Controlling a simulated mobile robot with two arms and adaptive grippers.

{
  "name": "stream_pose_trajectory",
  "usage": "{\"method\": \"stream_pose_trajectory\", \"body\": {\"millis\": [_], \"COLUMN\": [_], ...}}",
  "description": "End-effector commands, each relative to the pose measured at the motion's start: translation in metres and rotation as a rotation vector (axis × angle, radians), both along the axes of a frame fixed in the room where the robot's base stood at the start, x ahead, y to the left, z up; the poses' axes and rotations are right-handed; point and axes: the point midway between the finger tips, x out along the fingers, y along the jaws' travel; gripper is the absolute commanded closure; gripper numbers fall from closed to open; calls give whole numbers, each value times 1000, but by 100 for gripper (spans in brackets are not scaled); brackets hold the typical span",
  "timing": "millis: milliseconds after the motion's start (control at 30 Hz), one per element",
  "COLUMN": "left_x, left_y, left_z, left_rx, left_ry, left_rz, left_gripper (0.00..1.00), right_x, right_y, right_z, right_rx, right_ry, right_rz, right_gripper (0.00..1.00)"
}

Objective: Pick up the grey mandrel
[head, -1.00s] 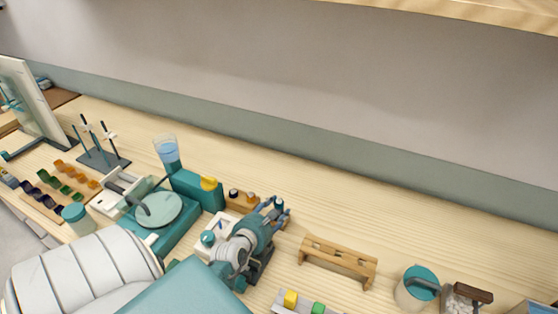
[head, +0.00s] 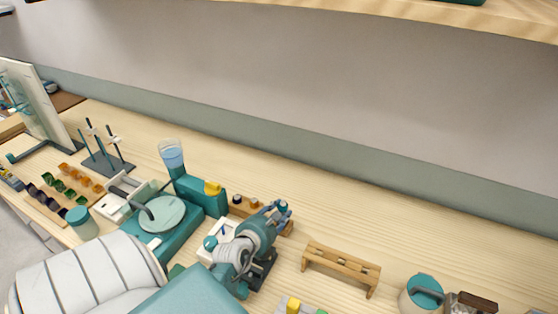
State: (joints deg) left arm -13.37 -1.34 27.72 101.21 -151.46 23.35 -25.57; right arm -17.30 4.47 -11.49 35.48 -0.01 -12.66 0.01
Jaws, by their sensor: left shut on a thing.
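A small wooden block (head: 241,210) stands near the middle of the bench with small upright pieces in it, one dark-topped and one brown-topped. My left gripper (head: 279,210) is at the block's right end. It is shut on a small upright piece there, which I take for the grey mandrel (head: 283,205). Only the top of that piece shows between the fingers; its lower part is hidden. I cannot tell whether it is clear of the block. My right gripper is not in view.
A wooden rack (head: 342,262) stands to the right, with clear bench behind it. A teal-lidded pot (head: 423,292) is farther right. Left of the gripper are a teal device with a round plate (head: 163,214), a glass of blue liquid (head: 171,155) and a rod stand (head: 108,163).

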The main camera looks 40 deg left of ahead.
Motion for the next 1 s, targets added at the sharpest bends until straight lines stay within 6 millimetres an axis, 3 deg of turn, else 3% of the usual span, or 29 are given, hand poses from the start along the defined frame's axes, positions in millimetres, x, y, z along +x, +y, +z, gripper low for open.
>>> {"method": "stream_pose_trajectory", "body": {"millis": [400,600,800,1000], "left_x": [1,1,0,0], "left_y": [1,1,1,1], "left_z": [108,151,175,182], "left_rx": [4,4,4,1], "left_ry": [-9,-8,-4,-2], "left_rz": [2,1,0,1], "left_gripper": [94,94,94,94], "right_x": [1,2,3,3], "right_y": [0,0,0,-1], "right_z": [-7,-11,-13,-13], "right_rx": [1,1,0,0], "right_ry": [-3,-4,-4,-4], "right_rz": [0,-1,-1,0], "right_gripper": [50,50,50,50]}}
